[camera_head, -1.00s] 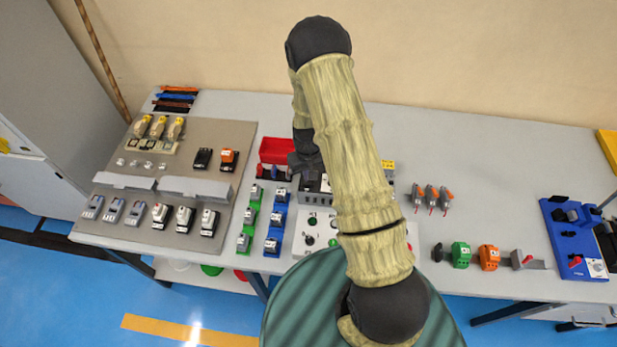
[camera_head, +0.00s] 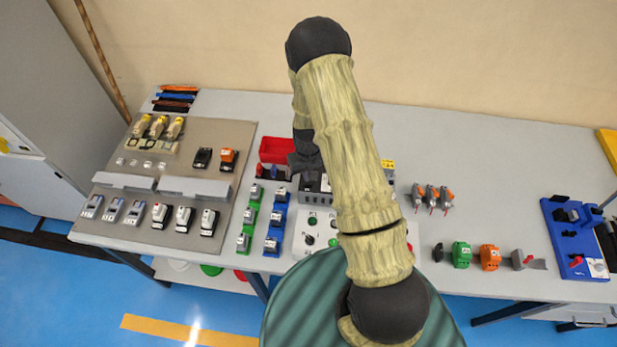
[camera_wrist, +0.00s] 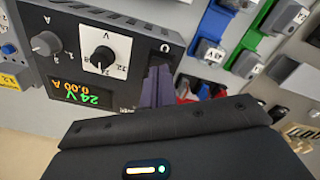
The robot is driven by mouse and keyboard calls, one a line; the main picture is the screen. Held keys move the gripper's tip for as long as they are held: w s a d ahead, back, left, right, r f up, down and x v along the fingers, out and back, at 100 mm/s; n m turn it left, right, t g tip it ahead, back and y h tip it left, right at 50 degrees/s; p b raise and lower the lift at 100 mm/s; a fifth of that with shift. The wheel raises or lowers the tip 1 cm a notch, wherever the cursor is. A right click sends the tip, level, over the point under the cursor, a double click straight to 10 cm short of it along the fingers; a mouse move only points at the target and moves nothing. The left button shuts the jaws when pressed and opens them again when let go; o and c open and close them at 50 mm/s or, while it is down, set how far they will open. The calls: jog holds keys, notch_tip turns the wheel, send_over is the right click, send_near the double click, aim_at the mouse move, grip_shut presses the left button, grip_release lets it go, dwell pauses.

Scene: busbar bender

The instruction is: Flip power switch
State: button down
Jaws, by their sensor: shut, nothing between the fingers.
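A dark grey power supply (camera_wrist: 105,50) fills the upper left of the wrist view. It shows tilted, with two knobs and a lit display (camera_wrist: 85,93) reading 24 V and 0.00 A. A dark power switch (camera_wrist: 160,63) sits at the right of its panel, under a small round mark. My gripper (camera_wrist: 158,82) is shut and empty, with its grey-purple fingertips right over the switch and hiding part of it. I cannot tell whether they touch it or which way it is set. In the head view my arm hides the gripper and most of the power supply (camera_head: 313,184).
A board of breakers (camera_head: 150,185) lies at the left. The table's back right is clear.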

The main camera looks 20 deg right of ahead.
jog(key=shift+f+b, duration=0.5)
jog(key=shift+f, duration=0.2)
dwell(0.5)
jog(key=shift+r, duration=0.1)
jog(key=shift+r+p, duration=2.2)
jog(key=shift+r, duration=1.2)
jog(key=s+r+m+t+b, duration=0.1)
jog(key=s+r+b, duration=0.5)
jog(key=s+r, duration=1)
notch_tip(320, 180, up, 2)
jog(key=shift+s+r+t, duration=0.15)
jog(key=shift+s+t, duration=0.1)
jog(key=shift+t, duration=0.55)
